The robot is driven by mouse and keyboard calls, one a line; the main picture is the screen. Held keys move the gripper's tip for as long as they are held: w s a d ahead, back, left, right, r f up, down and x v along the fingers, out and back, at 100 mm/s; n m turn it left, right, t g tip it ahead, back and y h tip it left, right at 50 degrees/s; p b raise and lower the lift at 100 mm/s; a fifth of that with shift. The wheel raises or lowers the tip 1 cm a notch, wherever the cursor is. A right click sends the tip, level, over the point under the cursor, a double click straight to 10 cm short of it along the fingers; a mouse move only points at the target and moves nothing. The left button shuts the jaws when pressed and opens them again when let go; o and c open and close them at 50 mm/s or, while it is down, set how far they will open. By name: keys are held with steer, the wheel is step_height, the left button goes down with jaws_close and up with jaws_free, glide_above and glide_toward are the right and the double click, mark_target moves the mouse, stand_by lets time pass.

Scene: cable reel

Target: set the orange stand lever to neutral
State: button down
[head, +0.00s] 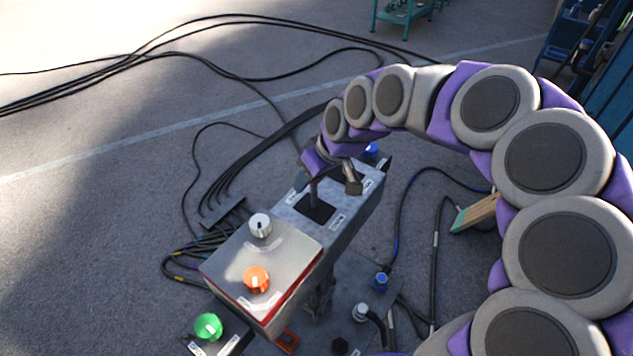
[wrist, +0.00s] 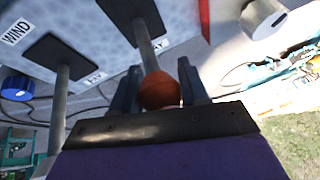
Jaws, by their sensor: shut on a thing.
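The orange lever's round knob (wrist: 159,92) sits between the two dark fingers of my gripper (wrist: 158,92) in the wrist view. The gripper is shut on it. The lever's grey shaft runs from the knob to a black slot plate (wrist: 127,8) on the grey stand. In the head view my gripper (head: 314,172) is over the stand, above the near slot plate (head: 315,210), and hides the knob. The shaft (head: 313,193) looks close to upright there. I cannot tell its exact setting.
A second lever (wrist: 60,95) stands left of my gripper in the wrist view, close by. A box with a white knob (head: 260,225) and an orange knob (head: 256,279) adjoins the slot plate. Black cables (head: 240,85) lie on the floor. A green knob (head: 208,326) is in front.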

steer(key=c, duration=1)
jaws_free()
steer(key=shift+r, duration=0.1)
steer(key=shift+o, duration=1.4)
steer(key=shift+s+a, duration=0.1)
steer(key=shift+s, duration=0.05)
steer(key=shift+o, duration=0.7)
steer(key=v, duration=1.7)
steer(key=shift+s+r, duration=0.1)
steer(key=shift+s, duration=0.05)
steer(key=s+d+f+m+g+h+b, duration=0.2)
steer(key=s+f+b, duration=0.3)
steer(key=s+f, duration=0.8)
steer(key=s+d+f+m+g+h+b, duration=0.2)
steer(key=s+f+m+b, duration=0.3)
steer(key=s+f, duration=0.8)
steer(key=shift+s+d+f+m+h, duration=0.3)
steer(key=shift+d, duration=0.35)
